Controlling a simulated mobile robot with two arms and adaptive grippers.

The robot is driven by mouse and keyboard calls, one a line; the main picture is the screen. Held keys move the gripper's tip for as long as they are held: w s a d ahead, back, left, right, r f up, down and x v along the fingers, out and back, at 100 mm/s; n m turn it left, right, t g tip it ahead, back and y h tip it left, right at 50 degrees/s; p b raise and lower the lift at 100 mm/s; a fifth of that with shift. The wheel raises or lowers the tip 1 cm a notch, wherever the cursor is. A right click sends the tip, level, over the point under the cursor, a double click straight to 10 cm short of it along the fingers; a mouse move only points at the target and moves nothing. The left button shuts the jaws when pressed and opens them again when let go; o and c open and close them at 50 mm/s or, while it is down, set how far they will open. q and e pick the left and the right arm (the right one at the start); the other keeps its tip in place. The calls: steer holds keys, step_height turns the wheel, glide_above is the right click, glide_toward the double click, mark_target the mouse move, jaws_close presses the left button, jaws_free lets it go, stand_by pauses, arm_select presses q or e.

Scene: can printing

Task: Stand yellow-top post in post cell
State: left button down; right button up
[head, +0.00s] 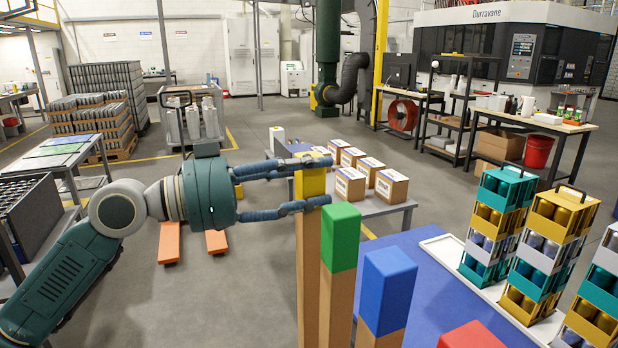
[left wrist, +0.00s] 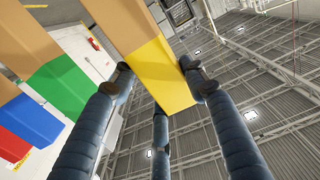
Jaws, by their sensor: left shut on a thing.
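The yellow-top post (head: 309,245) is a tall tan post with a yellow block top. It appears upright in the head view, left of the green-top post (head: 341,237). My left gripper (head: 325,181) reaches in from the left, its fingers closed around the yellow top. The left wrist view shows the fingers around the same yellow top (left wrist: 165,78). The blue-top post (head: 388,290) and red-top post (head: 470,336) follow toward the lower right. The feet of the posts and any post cell are below the picture. My right gripper is not in view.
Stacked colored can carriers (head: 497,225) stand at the right in a white-rimmed tray (head: 436,243) beside a blue surface (head: 450,300). Small cartons (head: 357,187) sit on a grey table behind the posts. The green-top post is very close beside the held one.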

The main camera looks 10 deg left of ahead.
arm_select(q)
steer(key=shift+f+b, duration=1.65)
steer(key=shift+f, duration=0.25)
steer(key=c, duration=0.9)
jaws_free()
steer(key=v, duration=1.2)
steer(key=shift+s+r, duration=0.1)
